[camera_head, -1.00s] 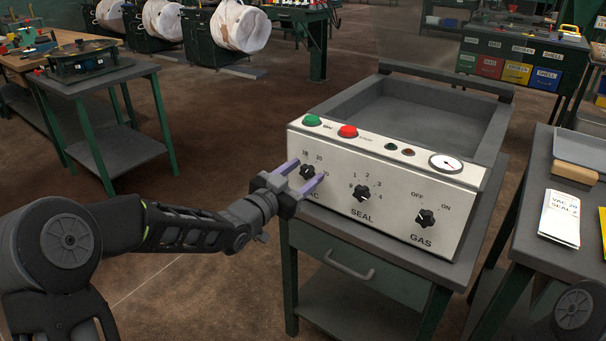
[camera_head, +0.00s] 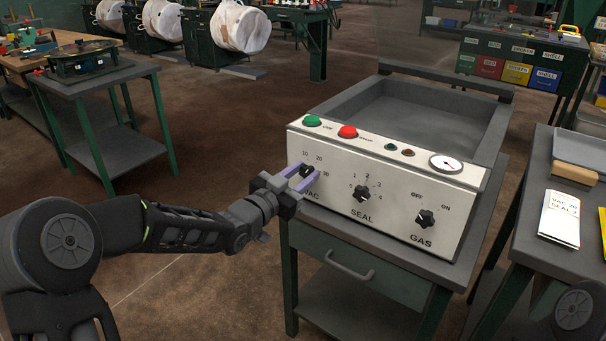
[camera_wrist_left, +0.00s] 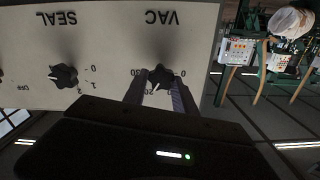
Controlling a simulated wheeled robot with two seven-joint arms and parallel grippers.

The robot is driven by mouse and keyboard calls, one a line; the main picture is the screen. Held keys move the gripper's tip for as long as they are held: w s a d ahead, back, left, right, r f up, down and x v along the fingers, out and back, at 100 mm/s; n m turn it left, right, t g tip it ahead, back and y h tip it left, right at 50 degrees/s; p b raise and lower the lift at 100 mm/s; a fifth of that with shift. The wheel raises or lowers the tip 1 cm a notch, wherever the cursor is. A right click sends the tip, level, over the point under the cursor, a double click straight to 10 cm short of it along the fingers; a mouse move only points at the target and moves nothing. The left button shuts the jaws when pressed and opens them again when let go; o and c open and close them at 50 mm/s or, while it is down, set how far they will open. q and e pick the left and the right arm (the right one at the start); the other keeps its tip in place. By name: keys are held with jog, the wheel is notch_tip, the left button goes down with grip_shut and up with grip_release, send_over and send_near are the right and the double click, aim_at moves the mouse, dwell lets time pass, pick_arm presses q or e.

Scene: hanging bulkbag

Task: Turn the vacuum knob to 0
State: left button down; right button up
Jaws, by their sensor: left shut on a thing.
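The black vacuum knob (camera_head: 307,171) is at the left end of the white control panel (camera_head: 330,195), above the label VAC. My left gripper (camera_head: 303,176) is at this knob, its two purple fingers on either side and shut on it. The left wrist view shows the vacuum knob (camera_wrist_left: 160,76) between the fingers, with the panel upside down. The knob's white pointer is partly visible there, but I cannot tell exactly which number it marks. The fingers cover part of the scale. My right gripper is not in view.
The SEAL knob (camera_head: 361,194) and GAS knob (camera_head: 426,217) are to the right on the panel. A green button (camera_head: 312,121), a red button (camera_head: 348,132) and a gauge (camera_head: 446,163) are along its top. A white card (camera_head: 559,218) lies on the right table.

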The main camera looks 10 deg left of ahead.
pick_arm(q)
jog(key=shift+n, duration=1.6)
jog(key=n+p, duration=0.1)
jog(key=n, duration=0.2)
jog(key=shift+a, duration=0.15)
jog(key=n+p, duration=0.1)
jog(key=n, duration=0.3)
jog(key=shift+w, duration=0.1)
jog(key=n+p, duration=0.2)
jog(key=n, duration=0.1)
jog(key=shift+a+n, duration=0.15)
jog(key=shift+n, duration=0.25)
jog(key=n+p, duration=0.2)
jog(key=n, duration=0.3)
jog(key=shift+f+p, duration=0.15)
jog(key=shift+p, duration=0.15)
jog(key=n+p, duration=0.2)
jog(key=n, duration=0.3)
jog(key=shift+f, duration=0.2)
